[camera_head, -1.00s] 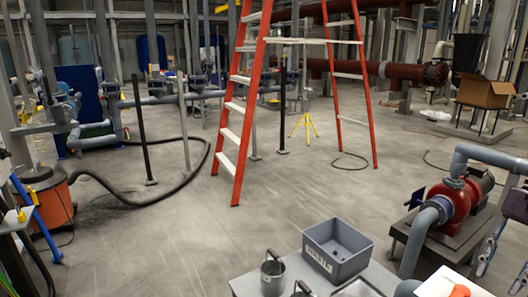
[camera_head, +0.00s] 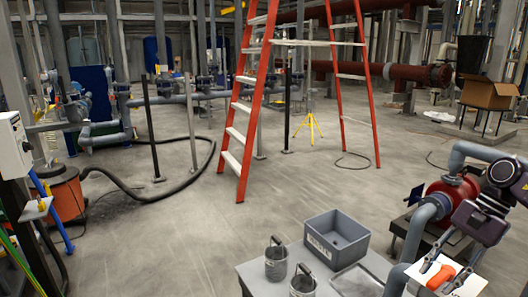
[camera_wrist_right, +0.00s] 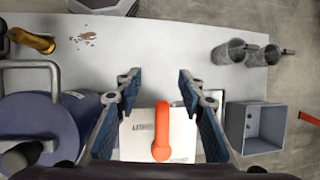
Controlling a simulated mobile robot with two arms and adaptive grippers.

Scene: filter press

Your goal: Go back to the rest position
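My right gripper (camera_head: 446,275) is at the lower right of the head view, above the near table. In the right wrist view its two blue-padded fingers (camera_wrist_right: 158,78) are spread apart with nothing between the tips. An orange handle-shaped item (camera_head: 441,277) lies on a white printed sheet or box (camera_wrist_right: 134,132). The orange item also shows in the right wrist view (camera_wrist_right: 161,140), below the fingers and apart from them. My left gripper is not in the head view.
The near table (camera_head: 250,272) carries a grey bin (camera_head: 336,238), two metal cups (camera_head: 276,262) and a tray (camera_head: 358,281). A red pump (camera_head: 452,193) with grey pipes stands beside it. A red ladder (camera_head: 246,110) and a black hose (camera_head: 150,198) stand beyond. The middle floor is open.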

